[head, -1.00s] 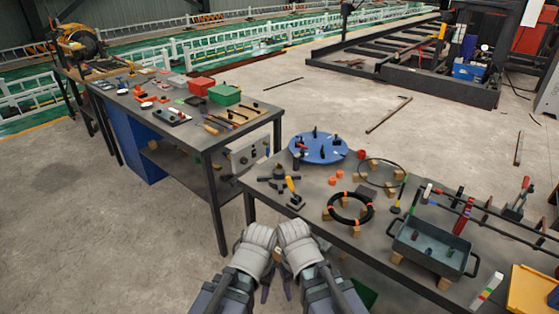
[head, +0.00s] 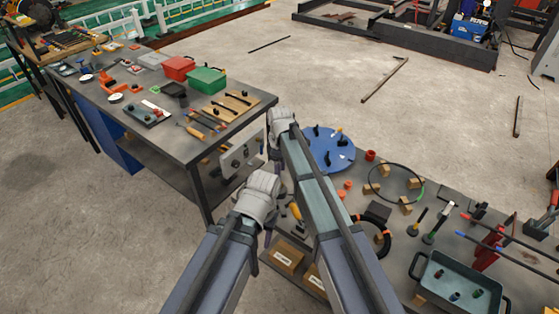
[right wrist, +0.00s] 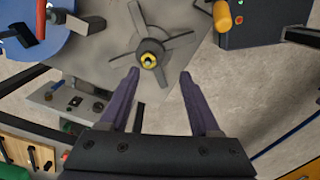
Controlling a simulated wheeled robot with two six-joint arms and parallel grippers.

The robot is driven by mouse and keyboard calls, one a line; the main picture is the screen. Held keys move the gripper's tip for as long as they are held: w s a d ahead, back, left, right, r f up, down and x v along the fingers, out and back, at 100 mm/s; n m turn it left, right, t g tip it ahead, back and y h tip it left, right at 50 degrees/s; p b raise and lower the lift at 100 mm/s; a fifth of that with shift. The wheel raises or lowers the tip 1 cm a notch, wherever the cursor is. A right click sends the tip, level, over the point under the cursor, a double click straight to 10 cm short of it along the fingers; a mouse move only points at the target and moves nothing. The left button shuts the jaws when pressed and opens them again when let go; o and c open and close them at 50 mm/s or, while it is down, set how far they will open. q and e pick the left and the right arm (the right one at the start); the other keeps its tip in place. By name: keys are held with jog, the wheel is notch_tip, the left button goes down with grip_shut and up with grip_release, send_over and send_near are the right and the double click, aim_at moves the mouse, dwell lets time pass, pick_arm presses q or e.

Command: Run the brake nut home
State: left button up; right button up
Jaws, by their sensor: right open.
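In the right wrist view a grey hub with flat arms (right wrist: 166,43) has a dark round collar with a small yellow ring (right wrist: 149,60) at its centre, which looks like the brake nut on its spindle. How far down it sits cannot be told. My right gripper (right wrist: 157,76) is open and empty; its two purple fingers point toward the hub, with the nut between their lines and just beyond the tips. In the head view my right arm hides the hub. My left gripper (head: 268,232) hangs at the near table's left edge; its finger gap is unclear.
A blue disc (head: 332,150) with upright pegs stands close by. A yellow handle (head: 296,211), a black ring, wooden blocks and a grey tray (head: 425,277) are on the near table. The second table (head: 160,135) at left holds red and green boxes.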

jog(key=shift+w+a+r, duration=0.1)
jog(key=shift+w+r, duration=0.05)
jog(key=shift+w, duration=1.05)
jog(key=shift+s, duration=0.2)
notch_tip(320, 180, down, 8)
jog(key=b, duration=0.7)
jog(key=shift+r+b, duration=0.1)
jog(key=shift+b, duration=0.3)
pick_arm(q)
notch_tip(320, 180, down, 7)
jog(key=w, duration=0.1)
jog(key=shift+f, duration=0.2)
pick_arm(e)
jog(key=shift+r, duration=0.1)
grip_shut()
